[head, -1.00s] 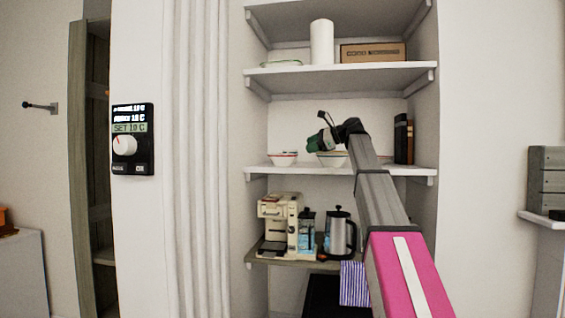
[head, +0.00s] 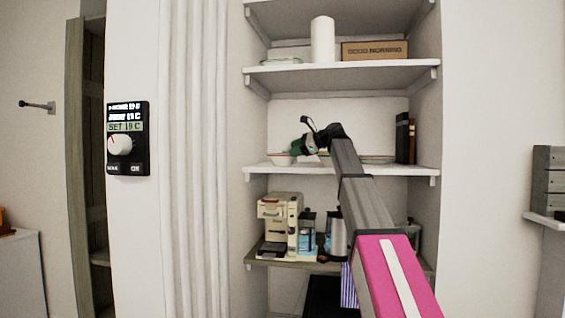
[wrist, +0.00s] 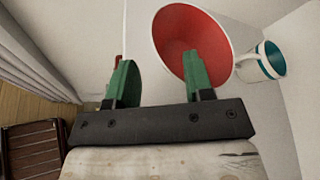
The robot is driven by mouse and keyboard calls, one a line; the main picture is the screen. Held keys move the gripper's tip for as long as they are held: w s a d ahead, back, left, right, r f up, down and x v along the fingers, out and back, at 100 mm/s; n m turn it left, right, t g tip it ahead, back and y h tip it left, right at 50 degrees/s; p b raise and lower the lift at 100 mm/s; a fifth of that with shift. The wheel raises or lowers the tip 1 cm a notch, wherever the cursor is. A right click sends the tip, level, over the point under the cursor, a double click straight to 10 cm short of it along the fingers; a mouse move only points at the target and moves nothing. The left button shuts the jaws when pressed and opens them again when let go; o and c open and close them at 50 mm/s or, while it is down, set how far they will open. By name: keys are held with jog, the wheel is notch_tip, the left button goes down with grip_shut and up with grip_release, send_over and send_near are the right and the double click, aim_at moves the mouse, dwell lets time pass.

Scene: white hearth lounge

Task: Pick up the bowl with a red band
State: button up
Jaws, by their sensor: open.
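The bowl with a red band (head: 278,160) stands at the left of the middle shelf in the head view, white with a reddish rim. My gripper (head: 298,147) is just right of it and slightly above, hiding part of that area. In the wrist view a white-rimmed bowl with a red inside (wrist: 178,38) lies ahead, partly behind the right green finger. I cannot tell whether the finger touches it. My gripper's fingers (wrist: 158,62) are apart, with no object seen held between them.
A white vessel with a teal inside (wrist: 270,60) is right of the red one in the wrist view. The middle shelf (head: 400,169) also holds dark books (head: 403,140) at right. The upper shelf (head: 370,74) is overhead; a coffee machine (head: 278,222) stands below.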

aim_at(274, 156)
jog(key=x, duration=0.4)
jog(key=shift+w+a+f, duration=0.15)
jog(key=shift+a, duration=0.15)
grip_shut()
